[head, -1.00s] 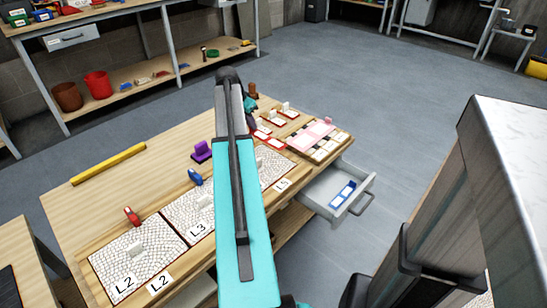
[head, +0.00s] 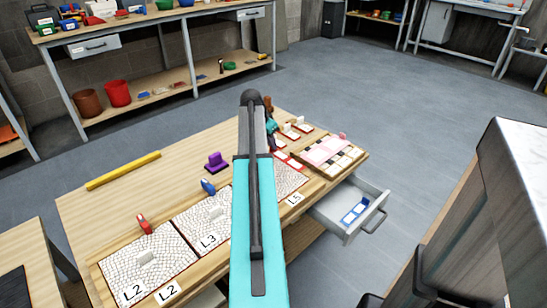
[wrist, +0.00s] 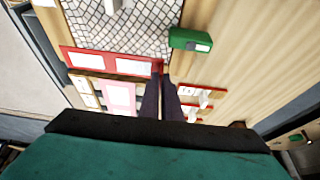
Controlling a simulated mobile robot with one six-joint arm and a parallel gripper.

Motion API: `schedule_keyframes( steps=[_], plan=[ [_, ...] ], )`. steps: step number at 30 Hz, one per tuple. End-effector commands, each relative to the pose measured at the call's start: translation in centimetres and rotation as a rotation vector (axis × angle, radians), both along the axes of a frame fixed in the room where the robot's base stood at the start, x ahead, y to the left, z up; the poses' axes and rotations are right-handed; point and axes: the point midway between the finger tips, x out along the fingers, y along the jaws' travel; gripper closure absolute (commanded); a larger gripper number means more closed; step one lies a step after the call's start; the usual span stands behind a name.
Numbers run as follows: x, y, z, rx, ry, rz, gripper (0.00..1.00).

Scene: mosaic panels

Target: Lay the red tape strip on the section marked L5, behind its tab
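The section beside the L5 label (head: 295,199) is a white mosaic panel (head: 287,181), partly hidden by my arm in the head view. In the wrist view a mosaic panel (wrist: 140,35) fills the top, with a white tab (wrist: 113,5) at the frame edge. The red strip (wrist: 108,62) has white patches and appears along the panel's edge beside the pink panel. It also shows in the head view (head: 289,161). My gripper (wrist: 159,76) has its dark fingers close together at the strip's right end, apparently shut on it. Contact between strip and panel cannot be told.
A green block (wrist: 190,40) lies beside the panel. Other red-edged pieces (wrist: 203,92) lie near my fingers. A pink panel (head: 326,150) sits on a tray at the right, above an open drawer (head: 348,212). A purple piece (head: 216,161) and yellow bar (head: 124,170) lie left.

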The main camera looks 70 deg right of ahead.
Motion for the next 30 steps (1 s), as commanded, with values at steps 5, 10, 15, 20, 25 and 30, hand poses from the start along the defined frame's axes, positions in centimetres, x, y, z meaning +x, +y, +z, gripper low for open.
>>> schedule_keyframes(
  steps=[5, 10, 15, 20, 25, 30],
  plan=[
    [0.0, 0.0, -1.9, 0.000, 0.000, 0.000, 1.00],
    [0.0, 0.0, -2.0, -0.001, -0.001, -0.001, 1.00],
    [0.0, 0.0, -2.0, -0.001, 0.000, 0.000, 1.00],
    [0.0, 0.0, -3.0, 0.000, 0.000, 0.000, 1.00],
    [0.0, 0.0, -5.0, 0.000, 0.001, 0.001, 1.00],
    [0.0, 0.0, -5.7, -0.001, 0.000, 0.000, 1.00]
  ],
)
